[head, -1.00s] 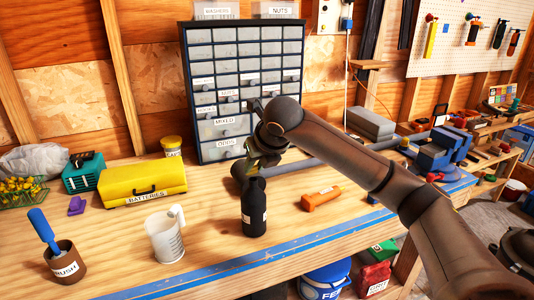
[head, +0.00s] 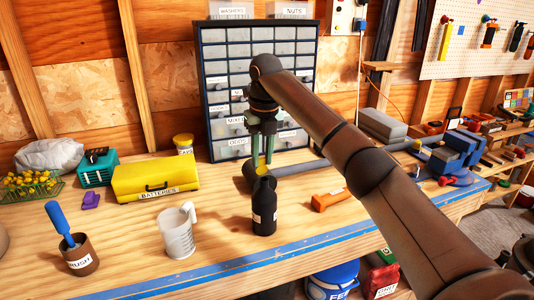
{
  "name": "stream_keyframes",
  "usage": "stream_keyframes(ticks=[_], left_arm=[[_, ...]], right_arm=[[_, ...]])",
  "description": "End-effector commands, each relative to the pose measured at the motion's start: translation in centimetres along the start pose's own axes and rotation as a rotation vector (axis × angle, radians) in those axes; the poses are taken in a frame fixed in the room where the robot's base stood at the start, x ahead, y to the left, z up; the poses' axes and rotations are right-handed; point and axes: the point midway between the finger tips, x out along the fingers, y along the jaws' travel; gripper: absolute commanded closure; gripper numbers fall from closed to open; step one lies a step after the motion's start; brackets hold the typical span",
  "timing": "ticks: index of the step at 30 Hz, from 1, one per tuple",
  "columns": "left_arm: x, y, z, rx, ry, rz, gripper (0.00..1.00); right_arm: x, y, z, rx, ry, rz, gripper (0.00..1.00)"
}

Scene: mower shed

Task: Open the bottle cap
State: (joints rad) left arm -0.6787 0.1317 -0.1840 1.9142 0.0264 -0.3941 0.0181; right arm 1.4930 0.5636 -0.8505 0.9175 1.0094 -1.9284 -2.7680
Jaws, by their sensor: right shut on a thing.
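A black bottle (head: 264,208) with a pale label stands upright on the wooden bench near its front edge. My right gripper (head: 262,164) is directly above the bottle, with its greenish fingers pointing straight down. It is shut on a small yellow cap (head: 262,171) at the bottle's mouth. I cannot tell whether the cap is still seated on the neck or slightly lifted. My left gripper is not in view.
A clear measuring jug (head: 178,235) and a brown cup with a brush (head: 81,257) stand left of the bottle. A yellow batteries box (head: 157,180) is behind them. An orange tool (head: 328,199) lies to the right. A drawer cabinet (head: 218,52) stands behind.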

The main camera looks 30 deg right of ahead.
Motion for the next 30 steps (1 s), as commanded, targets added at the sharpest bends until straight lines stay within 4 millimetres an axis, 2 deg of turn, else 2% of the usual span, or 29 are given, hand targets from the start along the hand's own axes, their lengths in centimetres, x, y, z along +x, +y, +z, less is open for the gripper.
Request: stream_keyframes(ticks=[21, 22, 30], left_arm=[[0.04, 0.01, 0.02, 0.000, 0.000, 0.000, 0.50], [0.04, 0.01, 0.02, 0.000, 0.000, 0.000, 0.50], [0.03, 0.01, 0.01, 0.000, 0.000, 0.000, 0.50]], right_arm=[[0.42, 0.00, 0.12, 0.000, 0.047, -0.002, 1.00], [0.41, 0.00, 0.12, 0.000, 0.046, -0.002, 0.70], [0.21, -0.01, 0.20, 0.001, 0.042, 0.000, 0.40]])
